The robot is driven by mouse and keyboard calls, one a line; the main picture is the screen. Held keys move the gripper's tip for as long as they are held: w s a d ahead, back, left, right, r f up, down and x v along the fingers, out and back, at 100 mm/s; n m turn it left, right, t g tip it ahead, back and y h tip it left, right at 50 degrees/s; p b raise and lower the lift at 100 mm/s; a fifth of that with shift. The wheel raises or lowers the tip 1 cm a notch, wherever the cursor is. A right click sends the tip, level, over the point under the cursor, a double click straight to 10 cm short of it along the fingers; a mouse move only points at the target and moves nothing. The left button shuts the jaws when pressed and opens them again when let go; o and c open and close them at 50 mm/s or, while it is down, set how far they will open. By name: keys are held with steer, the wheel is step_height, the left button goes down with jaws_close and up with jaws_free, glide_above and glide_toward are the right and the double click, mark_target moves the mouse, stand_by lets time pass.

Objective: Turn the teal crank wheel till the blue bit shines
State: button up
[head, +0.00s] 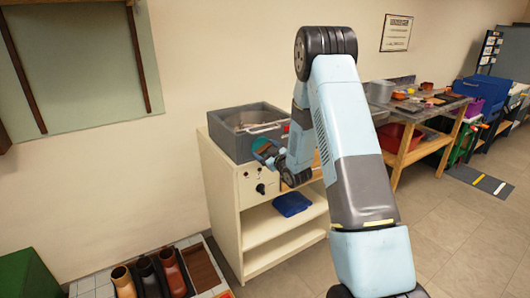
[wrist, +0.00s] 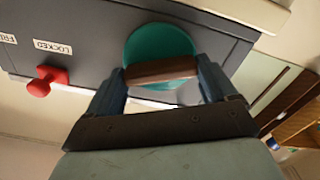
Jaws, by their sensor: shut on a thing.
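The teal crank wheel (wrist: 158,42) is on the dark grey face of a box in the wrist view. It also shows, partly hidden by my arm, in the head view (head: 258,145). A brown wooden handle (wrist: 150,72) crosses the wheel's lower part. My gripper (wrist: 162,75) is shut on this handle, one finger at each end. In the head view my gripper (head: 267,154) is at the front of the grey box (head: 228,138). I cannot make out a lit blue bit in either view.
A red knob (wrist: 47,80) sits left of the wheel beside a LOCKED label (wrist: 52,47). The box stands on a cream cabinet (head: 222,190) with a black knob (head: 260,188) and a blue cloth (head: 292,204) on its shelf. A cluttered workbench (head: 412,150) stands to the right.

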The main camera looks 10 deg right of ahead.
steer(key=n, duration=0.7)
steer(key=shift+s+a+f, duration=0.1)
steer(key=shift+a+f, duration=0.05)
steer(key=shift+a, duration=0.1)
steer(key=n, duration=0.4)
steer(key=shift+f, duration=0.1)
steer(key=shift+f+n, duration=0.15)
steer(key=shift+n, duration=1.65)
steer(key=shift+s, duration=0.1)
steer(key=o, duration=0.7)
steer(key=shift+o, duration=0.7)
steer(key=shift+d, duration=0.1)
steer(key=v, duration=1.3)
steer(key=shift+s, duration=0.25)
